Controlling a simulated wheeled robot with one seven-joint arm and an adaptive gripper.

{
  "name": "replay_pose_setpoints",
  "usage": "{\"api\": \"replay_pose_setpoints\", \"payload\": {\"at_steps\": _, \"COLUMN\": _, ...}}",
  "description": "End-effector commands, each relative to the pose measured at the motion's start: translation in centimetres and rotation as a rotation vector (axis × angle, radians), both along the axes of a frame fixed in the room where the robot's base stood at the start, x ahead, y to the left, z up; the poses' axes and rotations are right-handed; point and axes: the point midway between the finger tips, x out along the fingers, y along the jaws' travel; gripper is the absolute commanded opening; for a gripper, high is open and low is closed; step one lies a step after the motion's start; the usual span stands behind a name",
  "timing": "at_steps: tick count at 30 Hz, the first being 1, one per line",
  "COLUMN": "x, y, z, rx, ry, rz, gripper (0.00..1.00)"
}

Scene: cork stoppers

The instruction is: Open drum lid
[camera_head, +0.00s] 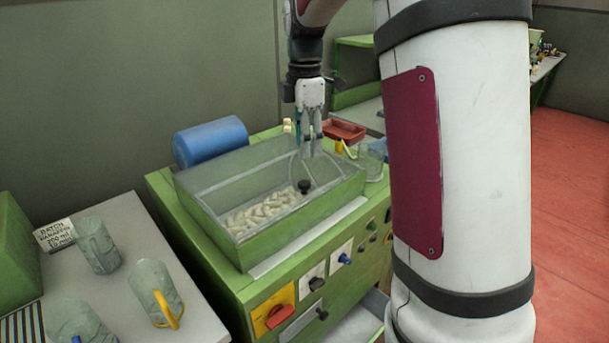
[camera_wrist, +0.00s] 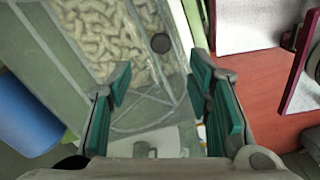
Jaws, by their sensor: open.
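The drum is a green-walled box (camera_head: 285,232) set in the top of a green machine. Its clear lid (camera_head: 232,172) lies over it, with a black round knob (camera_head: 304,186) near the right front. Pale corks (camera_head: 262,212) show through it, and also in the wrist view (camera_wrist: 105,35). My gripper (camera_head: 309,150) points down above the right back part of the lid, behind the knob. In the wrist view my gripper (camera_wrist: 160,95) has its green-padded fingers wide apart with nothing between them. The knob (camera_wrist: 161,43) lies beyond the fingertips there. The lid looks closed.
A blue cylinder (camera_head: 210,142) lies behind the drum. A red tray (camera_head: 344,131) and a clear glass (camera_head: 371,160) stand right of my gripper. Knobs and a red-and-yellow switch (camera_head: 273,318) are on the machine's front. Several jugs (camera_head: 155,292) stand on the left table.

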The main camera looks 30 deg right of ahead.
Motion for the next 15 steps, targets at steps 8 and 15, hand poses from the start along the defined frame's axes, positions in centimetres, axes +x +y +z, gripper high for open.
{"api": "replay_pose_setpoints", "payload": {"at_steps": 8, "x": -0.2, "y": 0.0, "z": -5.6, "rx": 0.001, "ry": 0.004, "rz": 0.000, "gripper": 0.46}}
{"api": "replay_pose_setpoints", "payload": {"at_steps": 15, "x": -0.1, "y": 0.0, "z": -8.9, "rx": 0.000, "ry": 0.002, "rz": -0.001, "gripper": 0.46}}
